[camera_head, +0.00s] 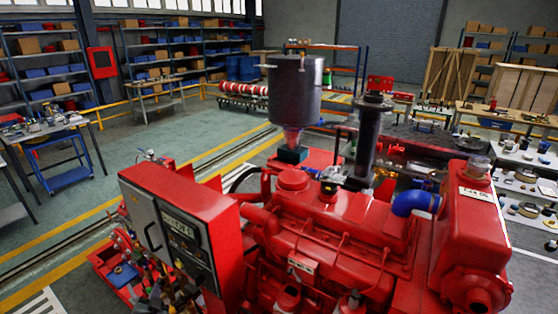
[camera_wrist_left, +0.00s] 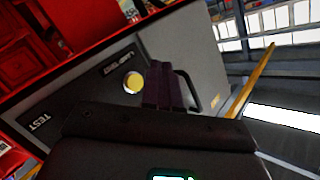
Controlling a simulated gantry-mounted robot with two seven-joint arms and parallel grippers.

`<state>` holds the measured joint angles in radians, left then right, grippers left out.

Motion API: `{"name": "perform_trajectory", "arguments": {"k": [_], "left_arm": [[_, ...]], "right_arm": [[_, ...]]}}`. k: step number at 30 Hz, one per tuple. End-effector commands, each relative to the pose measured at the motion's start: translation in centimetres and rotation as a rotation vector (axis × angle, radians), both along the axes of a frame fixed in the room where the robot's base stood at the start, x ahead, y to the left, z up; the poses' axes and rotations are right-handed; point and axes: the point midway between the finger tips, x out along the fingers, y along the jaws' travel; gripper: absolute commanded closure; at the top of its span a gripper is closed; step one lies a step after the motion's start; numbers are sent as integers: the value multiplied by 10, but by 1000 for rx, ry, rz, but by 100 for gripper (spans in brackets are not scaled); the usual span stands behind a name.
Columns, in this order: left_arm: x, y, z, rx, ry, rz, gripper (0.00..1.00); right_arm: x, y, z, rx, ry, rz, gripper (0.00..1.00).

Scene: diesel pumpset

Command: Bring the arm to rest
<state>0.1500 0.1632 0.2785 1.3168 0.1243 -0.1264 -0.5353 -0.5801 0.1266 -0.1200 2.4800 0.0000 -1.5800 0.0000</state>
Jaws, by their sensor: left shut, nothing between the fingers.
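In the left wrist view my left gripper (camera_wrist_left: 162,82) shows as two dark fingers, shut together with nothing between them. Its black body fills the bottom of that view. The fingers are in front of a grey control panel (camera_wrist_left: 205,70), near a round yellow button (camera_wrist_left: 132,83) and a black handle (camera_wrist_left: 190,92). I cannot tell whether they touch the panel. A "TEST" label (camera_wrist_left: 39,123) shows to the left. In the head view the red control cabinet (camera_head: 182,199) stands at the left end of the red engine (camera_head: 330,225). I cannot clearly pick out my gripper there. My right gripper is not in view.
A dark cylinder (camera_head: 294,90) and an upright black pipe (camera_head: 368,140) rise above the engine. A red tray (camera_head: 105,262) with cluttered items lies below the cabinet. A blue cart (camera_head: 68,178) and a workbench stand at left. Open floor lies between them.

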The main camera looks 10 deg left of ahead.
Motion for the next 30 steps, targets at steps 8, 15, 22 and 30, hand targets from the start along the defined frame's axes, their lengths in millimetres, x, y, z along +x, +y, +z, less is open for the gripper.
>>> {"name": "perform_trajectory", "arguments": {"k": [8,15,22,30], "left_arm": [[-83,-51,-81,14,154,-93,100],[-181,-180,-85,-169,405,-254,100],[-267,-275,-30,-422,665,-281,100],[-322,-298,23,-579,871,-162,100]], "right_arm": [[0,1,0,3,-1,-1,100],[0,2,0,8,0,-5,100],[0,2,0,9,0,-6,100],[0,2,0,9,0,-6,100]]}}
